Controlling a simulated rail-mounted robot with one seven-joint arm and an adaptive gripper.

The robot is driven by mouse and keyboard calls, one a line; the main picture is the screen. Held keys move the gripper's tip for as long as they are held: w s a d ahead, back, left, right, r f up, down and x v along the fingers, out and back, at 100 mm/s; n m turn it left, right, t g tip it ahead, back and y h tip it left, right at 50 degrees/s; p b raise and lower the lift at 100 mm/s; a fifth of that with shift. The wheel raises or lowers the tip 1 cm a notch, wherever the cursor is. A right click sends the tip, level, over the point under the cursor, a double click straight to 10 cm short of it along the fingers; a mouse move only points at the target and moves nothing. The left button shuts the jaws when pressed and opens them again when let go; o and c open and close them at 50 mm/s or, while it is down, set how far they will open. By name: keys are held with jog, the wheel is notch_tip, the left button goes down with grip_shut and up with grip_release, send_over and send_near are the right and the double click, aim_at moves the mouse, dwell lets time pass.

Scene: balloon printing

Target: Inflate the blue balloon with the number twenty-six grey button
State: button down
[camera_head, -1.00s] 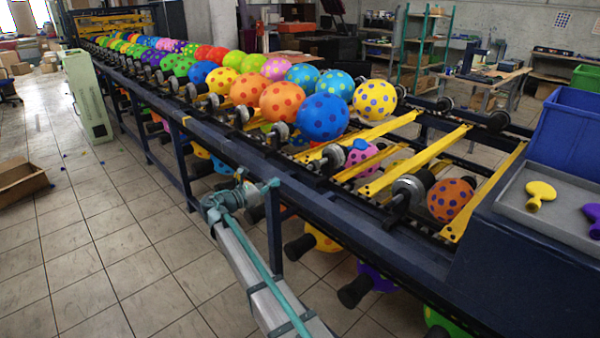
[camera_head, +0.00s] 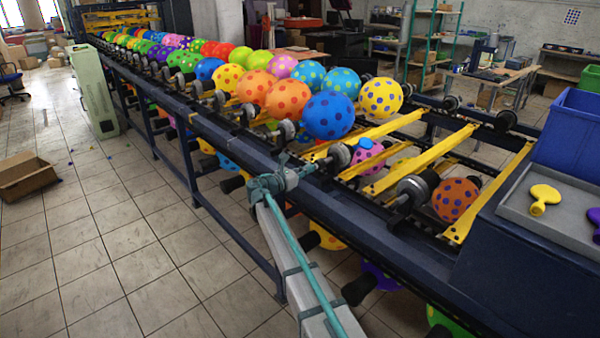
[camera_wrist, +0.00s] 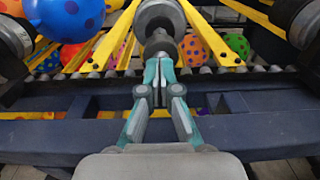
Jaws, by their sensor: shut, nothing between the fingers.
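An inflated blue balloon with dark red dots (camera_head: 329,115) sits on the conveyor rack, and a blue balloon also fills the top left of the wrist view (camera_wrist: 65,15). A small blue shape (camera_head: 364,143) lies just above a pink balloon farther right; I cannot tell whether it is a limp balloon. My gripper (camera_head: 308,168) is shut and empty over the rack's near rail. In the wrist view its fingertips (camera_wrist: 158,57) point at a grey round fitting (camera_wrist: 158,40), touching or just short of it. I cannot read a number twenty-six anywhere.
The dark blue rack rail (camera_head: 230,147) runs away to the back left, with rows of dotted balloons. A grey tray (camera_head: 566,228) at right holds limp yellow (camera_head: 543,197) and purple (camera_head: 595,220) balloons beside a blue bin (camera_head: 577,140). The tiled floor at left is mostly clear.

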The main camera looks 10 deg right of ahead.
jog(key=shift+w+d, duration=0.15)
jog(key=shift+d, duration=0.05)
jog(key=shift+p+x, duration=0.35)
jog(key=shift+x, duration=0.65)
jog(key=shift+w+r, duration=0.25)
jog(key=shift+r, duration=0.05)
dwell(1.0)
dwell(2.2)
jog(key=v, duration=1.4)
jog(key=shift+s+a+f, duration=0.25)
jog(key=shift+s+f, duration=0.05)
